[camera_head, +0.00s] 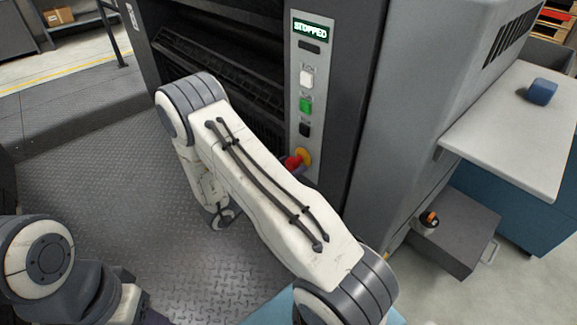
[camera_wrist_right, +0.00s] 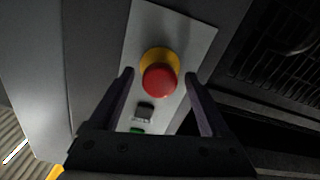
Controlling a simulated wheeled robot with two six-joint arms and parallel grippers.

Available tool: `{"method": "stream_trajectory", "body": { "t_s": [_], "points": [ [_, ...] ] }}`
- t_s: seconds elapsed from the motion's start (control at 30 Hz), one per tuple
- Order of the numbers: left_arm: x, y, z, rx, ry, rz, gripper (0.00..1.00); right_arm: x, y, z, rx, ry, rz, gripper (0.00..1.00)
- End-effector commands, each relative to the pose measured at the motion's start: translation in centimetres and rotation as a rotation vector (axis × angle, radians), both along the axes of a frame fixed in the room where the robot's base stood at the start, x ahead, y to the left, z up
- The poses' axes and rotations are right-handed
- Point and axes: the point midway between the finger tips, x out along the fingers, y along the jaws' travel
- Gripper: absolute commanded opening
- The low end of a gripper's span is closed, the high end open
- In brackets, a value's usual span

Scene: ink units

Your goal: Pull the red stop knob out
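The red stop knob (camera_wrist_right: 160,81) with its yellow collar (camera_wrist_right: 157,57) is on the light grey control panel (camera_wrist_right: 182,36) in the right wrist view. In the head view the knob (camera_head: 292,162) shows low on the panel, partly hidden by my right arm. My right gripper (camera_wrist_right: 159,75) is open, with one dark finger on each side of the knob. A gap shows between the knob and each finger, and nothing is held. In the head view my right arm hides most of that gripper. My left arm shows at the lower left, its gripper out of view.
Above the knob are black (camera_head: 304,129), green (camera_head: 306,105) and white (camera_head: 307,79) buttons and a display (camera_head: 310,29) reading "STOPPED". The plated floor at left is clear.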

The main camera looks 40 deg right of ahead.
Motion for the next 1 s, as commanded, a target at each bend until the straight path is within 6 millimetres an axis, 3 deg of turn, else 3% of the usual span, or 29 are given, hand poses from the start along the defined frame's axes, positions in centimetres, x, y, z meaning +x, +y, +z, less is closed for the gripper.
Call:
{"method": "stream_trajectory", "body": {
  "t_s": [0.23, 0.5, 0.7, 1.0],
  "points": [
    [0.0, 0.0, 0.6, 0.0, 0.0, 0.0, 0.5, 0.0, 1.6, 0.2, 0.0, 0.0, 0.004, 0.81],
    [0.0, 0.0, 2.0, 0.0, 0.0, 0.0, 0.5, -0.4, 6.9, 0.3, -0.001, 0.0, 0.006, 0.81],
    [0.0, 0.0, 2.6, 0.0, 0.0, 0.0, 0.5, -0.7, 9.7, 0.1, 0.0, -0.001, 0.004, 0.81],
    [0.0, 0.0, 2.6, 0.0, 0.0, 0.0, 0.5, -0.8, 10.5, 0.0, 0.0, 0.0, 0.001, 0.81]
  ]
}}
